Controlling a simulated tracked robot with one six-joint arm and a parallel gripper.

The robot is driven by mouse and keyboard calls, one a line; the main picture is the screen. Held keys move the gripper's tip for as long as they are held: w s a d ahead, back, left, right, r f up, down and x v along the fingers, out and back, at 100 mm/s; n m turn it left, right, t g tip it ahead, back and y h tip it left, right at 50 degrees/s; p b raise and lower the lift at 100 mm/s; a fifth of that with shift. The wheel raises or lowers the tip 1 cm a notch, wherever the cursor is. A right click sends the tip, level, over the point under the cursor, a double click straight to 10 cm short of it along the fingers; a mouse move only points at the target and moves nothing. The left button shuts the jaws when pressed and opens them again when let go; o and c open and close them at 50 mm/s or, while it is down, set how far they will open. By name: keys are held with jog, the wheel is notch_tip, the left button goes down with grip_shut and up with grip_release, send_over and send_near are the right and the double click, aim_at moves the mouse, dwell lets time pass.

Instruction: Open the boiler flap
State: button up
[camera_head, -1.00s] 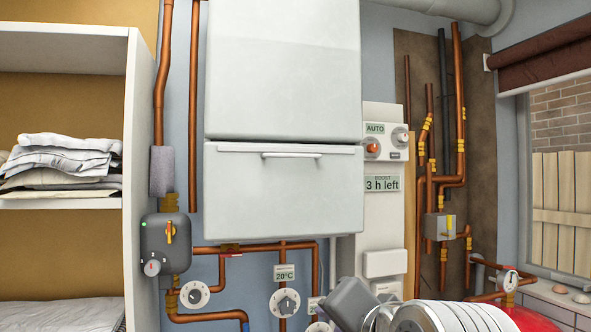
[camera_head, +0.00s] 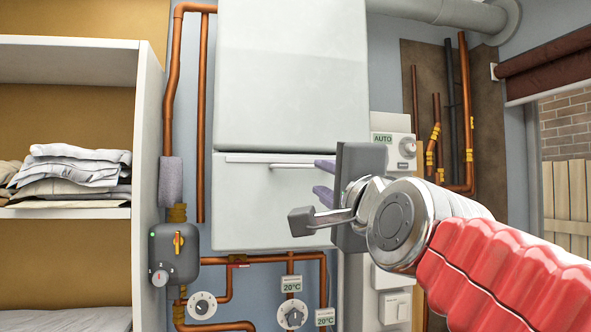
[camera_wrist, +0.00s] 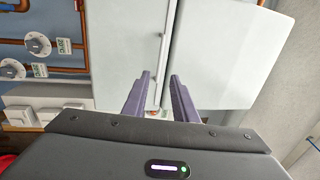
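The white boiler's upper body (camera_head: 290,75) hangs on the wall, with the boiler flap (camera_head: 260,205) below it. The flap looks closed against the body. Its handle (camera_head: 290,165), a pale horizontal bar, runs along the flap's top edge; my gripper covers its right end in the head view. My gripper (camera_head: 324,179) is in front of the flap's right part. In the wrist view its two purple fingers (camera_wrist: 160,88) are spread, with the handle (camera_wrist: 159,65) lined up in the space between them. Whether the fingers reach around the bar, I cannot tell.
Copper pipes and dials (camera_head: 292,313) sit below the boiler. A grey switch box (camera_head: 174,254) is on the wall to the left, beside a shelf (camera_head: 75,212) with folded cloth. A control panel (camera_head: 391,139) is right of the boiler, partly behind my arm.

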aim_at(302, 168)
jog(key=shift+x, duration=6.75)
jog(key=shift+a, duration=0.1)
grip_shut()
jog(key=shift+f, duration=0.2)
